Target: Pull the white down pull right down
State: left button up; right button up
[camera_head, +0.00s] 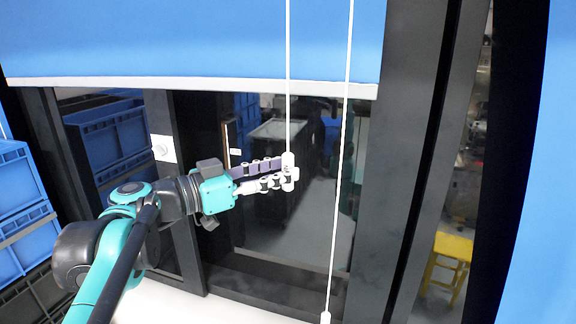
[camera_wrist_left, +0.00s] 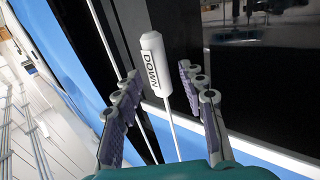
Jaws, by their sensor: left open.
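The white down pull (camera_head: 288,160) hangs on a thin white cord in front of the dark window. In the left wrist view the down pull (camera_wrist_left: 155,65) shows the word DOWN on its side and appears tilted in that view. My left gripper (camera_head: 284,171) reaches in from the left with its fingertips at the pull. In the left wrist view its fingers (camera_wrist_left: 162,82) are spread, one on each side of the pull's line, with gaps on both sides. I cannot tell how deep the pull sits between them. My right gripper is not in view.
A blue blind (camera_head: 190,40) with a pale bottom bar (camera_head: 190,82) covers the upper window. A second cord (camera_head: 342,150) hangs to the right, with a white pull (camera_head: 325,317) at its low end. Blue crates (camera_head: 22,205) stand at the left. A white sill (camera_head: 190,308) lies below.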

pick_arm(q)
jog(key=shift+x, duration=1.3)
grip_shut()
jog(key=shift+f, duration=0.1)
notch_tip(320, 180, down, 43)
jog(key=b, duration=2.5)
jog(key=shift+s, duration=0.15)
jog(key=shift+f, duration=0.2)
